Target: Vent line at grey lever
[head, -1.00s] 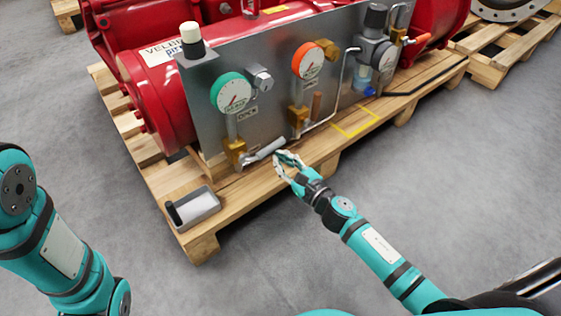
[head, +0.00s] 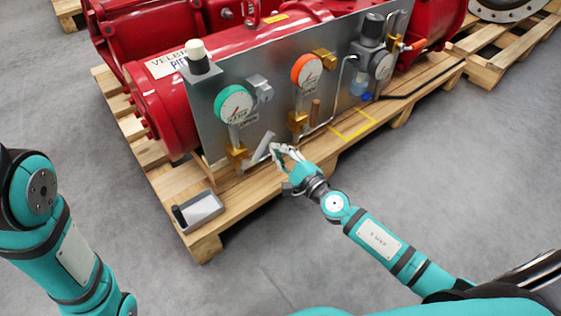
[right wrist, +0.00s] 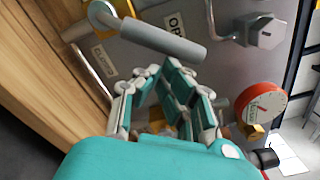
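The grey lever (head: 264,148) slants up to the right from the brass valve (head: 237,156) below the green-rimmed gauge (head: 233,103). In the right wrist view the grey lever (right wrist: 165,38) lies just beyond my fingertips, near an "OPEN" label (right wrist: 180,25); a "CLOSED" label (right wrist: 103,60) is on the other side. My right gripper (head: 278,160) is beside the lever's free end, fingers partly apart with nothing visible between them; it also shows in the right wrist view (right wrist: 160,72). Whether it touches the lever is unclear. My left gripper is out of view.
A second brass valve (head: 298,122) stands under the orange-rimmed gauge (head: 307,71), right of the lever. A grey tray (head: 202,212) sits on the pallet's (head: 205,246) front left corner. A regulator (head: 372,45) is at the panel's right. Floor in front is clear.

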